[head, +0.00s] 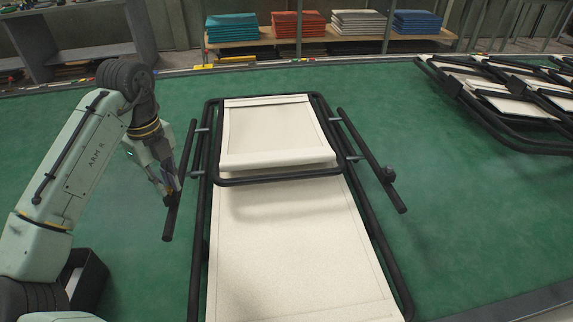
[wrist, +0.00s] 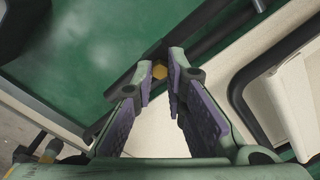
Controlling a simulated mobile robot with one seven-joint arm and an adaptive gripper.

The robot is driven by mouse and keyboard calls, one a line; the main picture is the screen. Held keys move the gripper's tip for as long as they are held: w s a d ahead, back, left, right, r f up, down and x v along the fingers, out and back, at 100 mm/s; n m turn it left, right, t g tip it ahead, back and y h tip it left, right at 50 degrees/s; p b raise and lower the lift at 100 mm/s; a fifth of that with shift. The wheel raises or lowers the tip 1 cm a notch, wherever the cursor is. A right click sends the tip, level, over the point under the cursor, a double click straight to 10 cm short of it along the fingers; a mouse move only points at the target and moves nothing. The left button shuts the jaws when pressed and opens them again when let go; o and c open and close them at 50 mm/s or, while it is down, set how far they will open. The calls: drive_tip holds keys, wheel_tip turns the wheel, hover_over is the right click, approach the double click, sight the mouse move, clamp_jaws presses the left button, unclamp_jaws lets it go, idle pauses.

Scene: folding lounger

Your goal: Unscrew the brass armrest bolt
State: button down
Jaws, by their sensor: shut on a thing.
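My gripper (wrist: 160,78) has purple-lined fingers and is shut on the bolt head. In the head view my gripper (head: 169,187) is at the left armrest (head: 186,152) of the lounger (head: 280,225), and the bolt is hidden there. The lounger has cream fabric and a black tube frame. How far the bolt is threaded in cannot be seen.
The right armrest (head: 362,150) carries a dark knob (head: 388,174). Folded black frames with cream fabric (head: 510,90) lie stacked at the right. A shelf (head: 340,36) with coloured fabric stacks stands behind. The green surface (head: 455,220) is clear to the lounger's right.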

sight(168, 188)
drive_tip(key=n, duration=1.2)
drive_tip(key=shift+n, duration=0.3)
drive_tip(key=shift+r, duration=2.6)
